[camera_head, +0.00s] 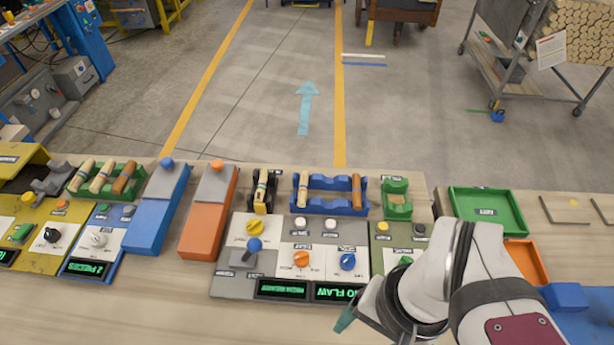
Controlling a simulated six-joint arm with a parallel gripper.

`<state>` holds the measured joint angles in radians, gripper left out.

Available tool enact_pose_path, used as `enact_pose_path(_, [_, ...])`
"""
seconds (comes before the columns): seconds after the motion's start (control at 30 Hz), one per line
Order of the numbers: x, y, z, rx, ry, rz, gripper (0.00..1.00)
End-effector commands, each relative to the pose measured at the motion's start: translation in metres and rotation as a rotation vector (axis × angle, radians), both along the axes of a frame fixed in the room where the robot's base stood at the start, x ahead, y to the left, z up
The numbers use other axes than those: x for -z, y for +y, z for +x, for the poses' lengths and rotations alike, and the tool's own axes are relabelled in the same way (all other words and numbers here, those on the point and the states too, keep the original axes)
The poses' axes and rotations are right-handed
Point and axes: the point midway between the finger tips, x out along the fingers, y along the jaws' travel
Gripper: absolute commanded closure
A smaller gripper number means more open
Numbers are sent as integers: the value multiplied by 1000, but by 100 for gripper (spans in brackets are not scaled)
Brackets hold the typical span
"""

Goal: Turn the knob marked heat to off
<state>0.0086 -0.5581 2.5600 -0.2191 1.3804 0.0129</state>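Several knobs sit on the panels along the bench. The grey middle panel (232,283) has a yellow knob (260,228), an orange knob (301,259) and a blue knob (347,262), plus a blue-topped lever (254,245). A white knob (97,240) is on the blue panel at left and a black knob (52,235) on the yellow panel. The labels are too small to read, so I cannot tell which knob is heat. My gripper (345,318) is low right of centre, near the middle panel's display; its fingers are mostly hidden.
Green displays (283,289) line the panel fronts. Turned wood pieces rest in a blue rack (330,208) and a green rack (75,184) behind. Blue (147,240) and orange (203,245) sloped blocks stand left of the middle panel. A green tray (451,203) is at right.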

Motion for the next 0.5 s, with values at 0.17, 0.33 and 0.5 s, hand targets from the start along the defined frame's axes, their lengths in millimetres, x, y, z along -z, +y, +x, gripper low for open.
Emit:
enact_pose_path(0.17, [-8, 9, 52, 69, 27, -44, 26])
enact_pose_path(0.33, [12, 58, 157, 227, 28, -128, 26])
enact_pose_path(0.5, [41, 101, 205, 322, 8, -159, 26])
